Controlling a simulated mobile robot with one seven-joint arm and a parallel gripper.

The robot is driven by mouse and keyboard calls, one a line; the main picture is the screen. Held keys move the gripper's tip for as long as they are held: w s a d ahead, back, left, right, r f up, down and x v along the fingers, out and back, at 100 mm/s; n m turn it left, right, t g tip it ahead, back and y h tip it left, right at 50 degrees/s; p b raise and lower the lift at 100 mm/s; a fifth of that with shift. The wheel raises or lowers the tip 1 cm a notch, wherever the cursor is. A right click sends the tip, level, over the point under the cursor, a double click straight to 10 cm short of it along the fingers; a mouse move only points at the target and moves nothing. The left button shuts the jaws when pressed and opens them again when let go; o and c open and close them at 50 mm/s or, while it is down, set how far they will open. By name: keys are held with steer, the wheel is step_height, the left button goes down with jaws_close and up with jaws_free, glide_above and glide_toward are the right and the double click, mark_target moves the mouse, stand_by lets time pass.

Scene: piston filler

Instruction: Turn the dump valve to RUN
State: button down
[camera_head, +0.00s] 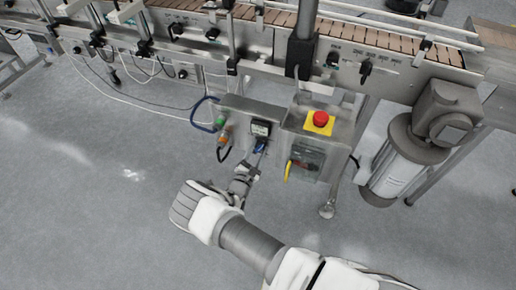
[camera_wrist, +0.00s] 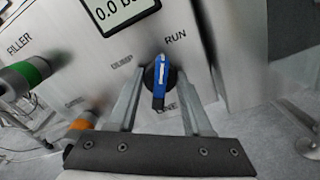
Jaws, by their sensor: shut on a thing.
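The dump valve is a blue handle (camera_wrist: 160,82) on a round black base, on the steel panel below a small display. In the wrist view its upper end points up, between the labels DUMP and RUN and a little left of RUN; its lower end is over a partly hidden label ending in LINE. My gripper (camera_wrist: 159,93) has one finger on each side of the handle and is shut on it. In the head view my gripper (camera_head: 258,158) reaches the panel from below, and the blue handle (camera_head: 261,145) shows small at its tip.
Left of the valve are a green knob (camera_wrist: 27,74) and an orange one (camera_wrist: 82,121). A red emergency button (camera_head: 320,118) on yellow and a switch with a yellow handle (camera_head: 289,171) are to the right. A conveyor (camera_head: 380,45) runs behind. The floor in front is clear.

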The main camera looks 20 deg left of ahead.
steer(key=shift+m+p, duration=0.3)
steer(key=shift+m, duration=1.3)
steer(key=shift+c, duration=1.7)
jaws_free()
steer(key=s+a+p, duration=0.1)
steer(key=s+p, duration=0.2)
steer(key=s, duration=1.4)
steer(key=shift+s+a, duration=0.15)
steer(key=shift+s, duration=0.05)
